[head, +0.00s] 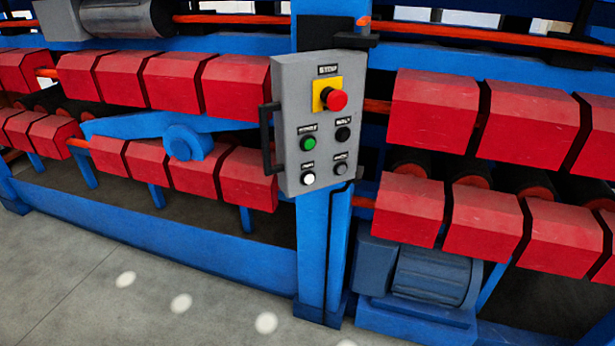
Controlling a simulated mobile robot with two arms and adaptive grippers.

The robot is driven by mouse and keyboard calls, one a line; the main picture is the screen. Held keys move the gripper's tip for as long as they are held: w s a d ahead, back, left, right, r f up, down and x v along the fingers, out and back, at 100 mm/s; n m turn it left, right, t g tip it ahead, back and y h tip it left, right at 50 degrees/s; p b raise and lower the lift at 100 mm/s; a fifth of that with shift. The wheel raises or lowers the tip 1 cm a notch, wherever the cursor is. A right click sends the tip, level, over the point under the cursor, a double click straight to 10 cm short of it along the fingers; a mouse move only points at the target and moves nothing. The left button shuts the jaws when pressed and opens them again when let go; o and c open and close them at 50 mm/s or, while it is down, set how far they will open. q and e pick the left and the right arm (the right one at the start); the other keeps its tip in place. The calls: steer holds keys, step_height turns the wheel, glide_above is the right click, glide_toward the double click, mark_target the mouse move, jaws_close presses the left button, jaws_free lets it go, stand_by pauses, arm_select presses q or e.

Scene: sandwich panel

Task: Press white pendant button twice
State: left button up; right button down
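A grey control pendant box (316,125) is mounted on a blue upright post near the middle of the head view. The white button (308,179) is at its lower left. A grey button (341,169) is to its right, a green button (309,143) is above it, and a black button (343,134) is at the right of the green one. A red stop button (336,99) on a yellow plate is near the top. A black handle (268,139) is on the box's left side. Neither of my grippers shows in the view.
Red blocks (433,118) line the blue machine frame (215,250) on both sides of the post. A grey-blue motor (430,276) sits low at the right. Open concrete floor (90,290) lies at the front left, with several pale spots.

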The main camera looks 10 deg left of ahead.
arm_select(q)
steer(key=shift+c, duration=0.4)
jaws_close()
